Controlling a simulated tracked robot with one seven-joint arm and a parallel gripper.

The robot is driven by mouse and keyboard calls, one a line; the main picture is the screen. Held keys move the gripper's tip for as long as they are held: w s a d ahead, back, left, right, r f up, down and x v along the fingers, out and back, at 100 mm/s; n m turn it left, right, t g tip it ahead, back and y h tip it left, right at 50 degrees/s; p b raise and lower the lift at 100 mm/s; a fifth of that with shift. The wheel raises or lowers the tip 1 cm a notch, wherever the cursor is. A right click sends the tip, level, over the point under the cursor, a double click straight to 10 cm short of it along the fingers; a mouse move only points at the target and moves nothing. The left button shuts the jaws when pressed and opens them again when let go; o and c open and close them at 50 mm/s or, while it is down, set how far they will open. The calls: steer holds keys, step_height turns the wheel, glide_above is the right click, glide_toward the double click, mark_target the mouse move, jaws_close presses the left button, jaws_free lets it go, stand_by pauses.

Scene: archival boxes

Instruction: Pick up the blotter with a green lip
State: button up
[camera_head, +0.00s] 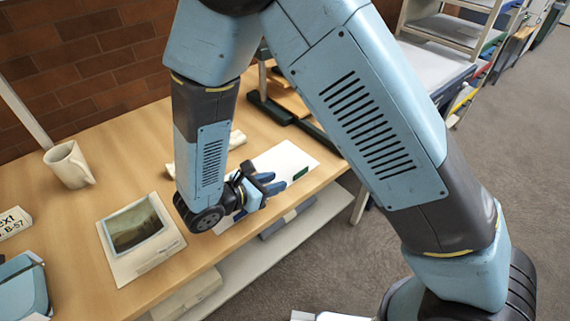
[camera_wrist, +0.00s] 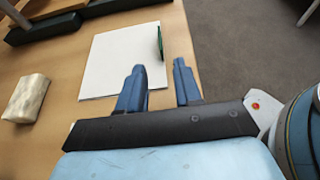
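The blotter (camera_head: 285,157) is a flat white sheet lying on the wooden table, with a small dark green lip (camera_head: 300,173) at its right edge. In the wrist view the white blotter (camera_wrist: 115,60) lies ahead of my fingers, and the green lip (camera_wrist: 160,43) stands at its right edge. My gripper (camera_head: 272,184) is over the near part of the blotter. In the wrist view my gripper (camera_wrist: 160,82) has its two blue fingers apart with nothing between them. The left finger overlaps the sheet's near edge in the picture. My arm hides part of the sheet in the head view.
A cream block (camera_wrist: 27,98) lies left of the blotter. Dark green bars (camera_wrist: 45,27) lie beyond it. A white mug (camera_head: 69,165) and a card with a picture (camera_head: 140,238) are on the table's left. The table's edge is close on the blotter's right.

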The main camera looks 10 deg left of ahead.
mark_target(294, 176)
steer(key=shift+x, duration=3.65)
steer(key=shift+s, duration=0.1)
jaws_close()
